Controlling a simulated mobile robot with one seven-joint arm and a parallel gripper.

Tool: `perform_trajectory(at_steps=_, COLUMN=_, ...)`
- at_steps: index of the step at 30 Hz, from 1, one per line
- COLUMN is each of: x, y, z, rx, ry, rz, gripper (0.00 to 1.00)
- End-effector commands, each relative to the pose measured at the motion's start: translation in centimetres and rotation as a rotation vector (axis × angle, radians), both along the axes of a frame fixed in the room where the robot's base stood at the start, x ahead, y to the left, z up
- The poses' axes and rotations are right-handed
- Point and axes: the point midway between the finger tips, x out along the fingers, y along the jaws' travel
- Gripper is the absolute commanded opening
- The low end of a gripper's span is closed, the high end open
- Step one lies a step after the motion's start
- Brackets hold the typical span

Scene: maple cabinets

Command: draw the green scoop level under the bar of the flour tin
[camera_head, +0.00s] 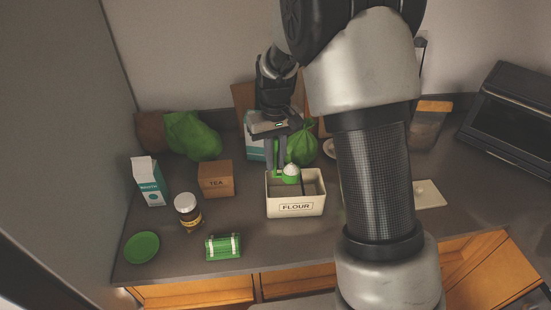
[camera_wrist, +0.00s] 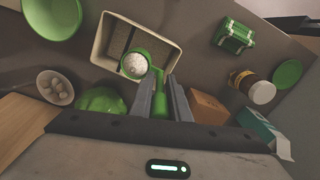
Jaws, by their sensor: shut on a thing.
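The cream flour tin (camera_head: 275,206) stands open on the counter, its label facing front. It also shows in the wrist view (camera_wrist: 101,42). A thin dark bar (camera_head: 303,181) appears to cross its opening from back to front. My gripper (camera_head: 281,165) reaches down from behind the tin and is shut on the handle of the green scoop (camera_wrist: 159,88). The scoop's bowl (camera_head: 290,180) is over the tin's left part, beside the bar in the head view. White flour (camera_head: 291,169) is heaped above its rim. I cannot tell the exact height between scoop and bar.
The tea box (camera_head: 215,180), jar (camera_head: 188,212) and carton (camera_head: 150,182) stand left of the tin. A green packet (camera_head: 223,247) and green dish (camera_head: 142,247) lie in front. Green produce (camera_head: 301,146) sits close behind the tin. The counter directly before the tin is clear.

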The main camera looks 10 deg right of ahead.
Motion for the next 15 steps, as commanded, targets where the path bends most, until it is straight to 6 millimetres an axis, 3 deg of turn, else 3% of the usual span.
perform_trajectory(at_steps=15, x=0.0, y=0.0, z=-2.2, rx=0.0, ry=0.001, rz=0.0, gripper=0.0)
